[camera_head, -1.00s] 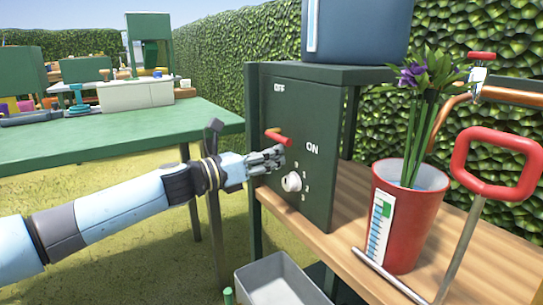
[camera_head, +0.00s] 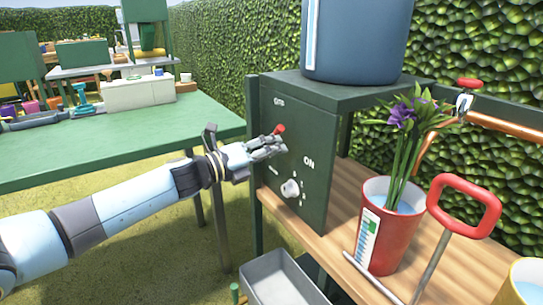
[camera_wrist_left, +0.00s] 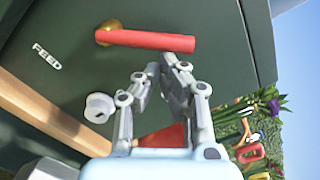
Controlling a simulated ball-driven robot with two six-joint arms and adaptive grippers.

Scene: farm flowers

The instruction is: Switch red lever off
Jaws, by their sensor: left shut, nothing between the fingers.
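The red lever (camera_head: 280,129) is on the front of a dark green control box (camera_head: 313,128), between the OFF label above and the ON label lower right. In the left wrist view the whole red lever (camera_wrist_left: 150,41) shows, with a brass pivot at one end. My left gripper (camera_wrist_left: 160,68) is shut and empty, its fingertips just beside the lever's bar; I cannot tell whether they touch. My right gripper is not in view.
A white knob (camera_head: 290,188) sits below the lever. A blue container (camera_head: 357,40) stands on the box. A red cup with purple flowers (camera_head: 388,235) and a red-handled tool (camera_head: 465,205) are on the wooden bench to the right. A grey bin (camera_head: 280,280) is below.

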